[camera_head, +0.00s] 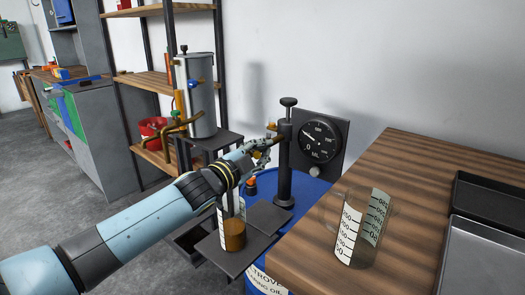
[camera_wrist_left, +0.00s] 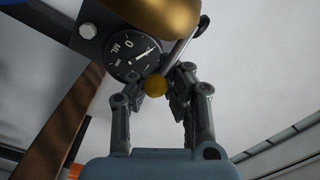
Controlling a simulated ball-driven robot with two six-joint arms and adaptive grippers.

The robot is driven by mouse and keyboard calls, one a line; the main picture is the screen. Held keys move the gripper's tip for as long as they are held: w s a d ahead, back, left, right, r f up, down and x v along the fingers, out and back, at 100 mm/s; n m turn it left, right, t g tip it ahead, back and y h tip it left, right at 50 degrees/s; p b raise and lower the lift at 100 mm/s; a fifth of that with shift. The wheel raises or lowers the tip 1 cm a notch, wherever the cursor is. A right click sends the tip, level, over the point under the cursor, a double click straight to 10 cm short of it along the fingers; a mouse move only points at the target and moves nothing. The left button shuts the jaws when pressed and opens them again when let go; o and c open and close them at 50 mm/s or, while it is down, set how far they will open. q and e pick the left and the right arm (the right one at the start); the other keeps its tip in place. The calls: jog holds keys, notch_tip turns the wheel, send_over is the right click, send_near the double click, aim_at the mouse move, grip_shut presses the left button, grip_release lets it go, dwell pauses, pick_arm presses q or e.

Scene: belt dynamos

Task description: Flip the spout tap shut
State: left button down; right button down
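My left gripper (camera_head: 262,147) is at the dispenser's brass spout (camera_head: 270,141), beside the dark upright column (camera_head: 285,155). The left wrist view shows the spout (camera_wrist_left: 155,14) large at the top, with the tap's thin lever (camera_wrist_left: 187,43) slanting down to a yellow ball knob (camera_wrist_left: 156,87). The knob appears between the fingers of my left gripper (camera_wrist_left: 160,85), which are partly drawn together; I cannot tell whether they touch it. A measuring cylinder (camera_head: 233,232) with amber liquid stands on a dark plate below, partly hidden by my wrist. My right gripper is out of view.
A round ML gauge (camera_head: 320,139) is behind the column. A blue barrel (camera_head: 307,192) is below. A clear beaker (camera_head: 357,228) stands on the wooden table (camera_head: 425,165) at right, near dark trays (camera_head: 487,203). A metal tank (camera_head: 198,95) and shelves are at left.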

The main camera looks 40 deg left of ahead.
pick_arm(q)
jog(key=shift+s+f, duration=0.15)
jog(key=shift+f, duration=0.45)
jog(key=c, duration=1.1)
grip_release()
jog(key=shift+a+r, duration=0.1)
jog(key=shift+a, duration=0.05)
jog(key=shift+o, duration=0.3)
jog(key=shift+r, duration=0.2)
jog(key=s, duration=1.1)
jog(key=shift+s, duration=0.4)
jog(key=shift+a, duration=0.1)
jog(key=shift+c, duration=0.4)
